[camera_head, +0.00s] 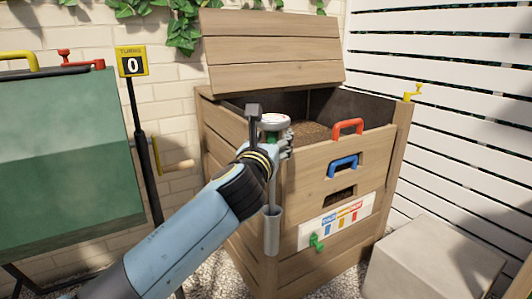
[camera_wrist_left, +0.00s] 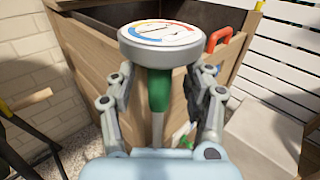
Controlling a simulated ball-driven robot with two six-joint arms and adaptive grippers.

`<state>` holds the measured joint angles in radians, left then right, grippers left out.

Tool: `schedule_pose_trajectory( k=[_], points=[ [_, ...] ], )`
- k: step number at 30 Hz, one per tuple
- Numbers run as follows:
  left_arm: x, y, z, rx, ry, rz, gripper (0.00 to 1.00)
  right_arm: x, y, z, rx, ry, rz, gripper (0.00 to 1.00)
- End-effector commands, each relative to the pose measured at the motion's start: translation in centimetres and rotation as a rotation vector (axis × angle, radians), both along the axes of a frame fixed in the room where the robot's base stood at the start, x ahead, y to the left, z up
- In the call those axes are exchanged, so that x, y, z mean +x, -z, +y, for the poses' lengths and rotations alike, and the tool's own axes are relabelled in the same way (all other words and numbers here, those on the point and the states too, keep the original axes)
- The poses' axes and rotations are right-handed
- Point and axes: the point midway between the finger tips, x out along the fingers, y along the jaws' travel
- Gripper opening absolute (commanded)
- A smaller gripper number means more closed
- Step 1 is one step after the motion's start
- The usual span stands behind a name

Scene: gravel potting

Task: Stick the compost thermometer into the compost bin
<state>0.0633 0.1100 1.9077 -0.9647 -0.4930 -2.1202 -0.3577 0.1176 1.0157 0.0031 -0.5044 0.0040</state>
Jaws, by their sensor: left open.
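The compost thermometer (camera_head: 275,120) has a round white dial above a green neck and a thin stem. It stands upright in a grey tube holder (camera_head: 272,232) at the front corner of the wooden compost bin (camera_head: 228,178). In the left wrist view the dial (camera_wrist_left: 160,33) shows its coloured scale. My left gripper (camera_wrist_left: 160,88) is open, with one finger on each side of the green neck, below the dial. Gaps show between the fingers and the neck. The bin's lid (camera_head: 272,50) is raised, and brown compost (camera_head: 309,131) shows inside. My right gripper is not in view.
A red handle (camera_head: 348,127) and a blue handle (camera_head: 343,165) are on the bin's front. A green tumbler (camera_head: 60,160) and a counter sign reading 0 (camera_head: 132,62) stand left. A pale block (camera_head: 435,260) sits right. The bin's top is open.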

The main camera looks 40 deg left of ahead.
Motion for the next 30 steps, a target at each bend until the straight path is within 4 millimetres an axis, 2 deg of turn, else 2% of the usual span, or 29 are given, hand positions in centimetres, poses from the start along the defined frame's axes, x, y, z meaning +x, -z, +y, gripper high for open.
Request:
schedule_pose_trajectory(
  k=[6, 14, 25, 26, 30],
  points=[
    [1.32, 0.02, 0.59, 0.0, -0.001, 0.0, 0.52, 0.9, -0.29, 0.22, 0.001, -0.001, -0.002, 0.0],
    [1.36, 0.01, 0.59, -0.001, 0.0, 0.001, 0.51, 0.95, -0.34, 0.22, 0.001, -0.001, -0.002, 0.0],
    [1.34, 0.03, 0.58, -0.001, 0.0, 0.001, 0.03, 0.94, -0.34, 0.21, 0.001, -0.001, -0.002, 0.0],
    [1.34, 0.03, 0.58, -0.001, 0.0, 0.001, 0.0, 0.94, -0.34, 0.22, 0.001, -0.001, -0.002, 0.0],
    [1.33, 0.04, 0.57, -0.001, 0.0, 0.001, 0.0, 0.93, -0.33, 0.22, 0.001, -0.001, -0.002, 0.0]
  ],
)
